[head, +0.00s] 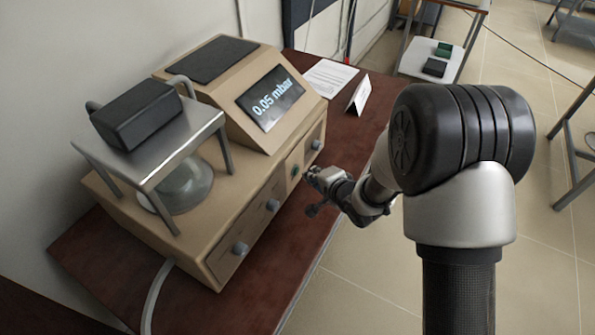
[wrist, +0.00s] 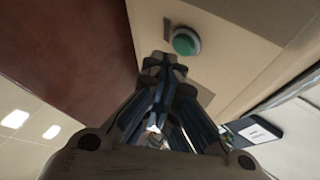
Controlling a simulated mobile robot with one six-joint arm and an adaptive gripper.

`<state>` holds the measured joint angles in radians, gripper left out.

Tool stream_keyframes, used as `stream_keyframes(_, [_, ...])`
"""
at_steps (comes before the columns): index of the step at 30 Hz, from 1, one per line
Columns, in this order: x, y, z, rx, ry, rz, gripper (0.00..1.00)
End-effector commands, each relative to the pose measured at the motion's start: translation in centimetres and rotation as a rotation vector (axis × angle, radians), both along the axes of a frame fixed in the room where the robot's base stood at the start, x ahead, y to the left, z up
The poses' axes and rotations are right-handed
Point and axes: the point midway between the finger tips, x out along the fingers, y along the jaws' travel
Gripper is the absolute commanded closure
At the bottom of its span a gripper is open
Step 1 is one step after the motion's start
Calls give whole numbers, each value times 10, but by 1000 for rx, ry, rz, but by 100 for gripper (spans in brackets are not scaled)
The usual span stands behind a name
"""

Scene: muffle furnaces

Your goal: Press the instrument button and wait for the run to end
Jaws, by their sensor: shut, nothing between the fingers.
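The instrument (head: 205,235) is a beige box on a dark red table, with a tilted screen (head: 270,97) that reads "0.05 mbar". A green round button (wrist: 186,42) with a pale ring is on its front panel in the wrist view. In the head view the button (head: 295,170) is a small dark green spot just left of my gripper (head: 312,175). My gripper (wrist: 166,62) is shut and empty. Its fingertips are close to the button in the wrist view, just below and left of it. I cannot tell whether they touch it.
A metal stand (head: 150,150) with a black box (head: 137,113) on top sits over a glass part on the instrument's left. Grey knobs (head: 241,248) stick out of the front. A paper sheet (head: 328,77) and folded card (head: 359,95) lie behind.

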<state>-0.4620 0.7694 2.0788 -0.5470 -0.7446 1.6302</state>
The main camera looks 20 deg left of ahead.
Motion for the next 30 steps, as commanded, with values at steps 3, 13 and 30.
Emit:
stream_keyframes(3, [0,0,0,0,0,0,100])
stream_keyframes(13, [0,6,0,0,0,1,100])
stream_keyframes(30, [1,10,0,0,0,0,100])
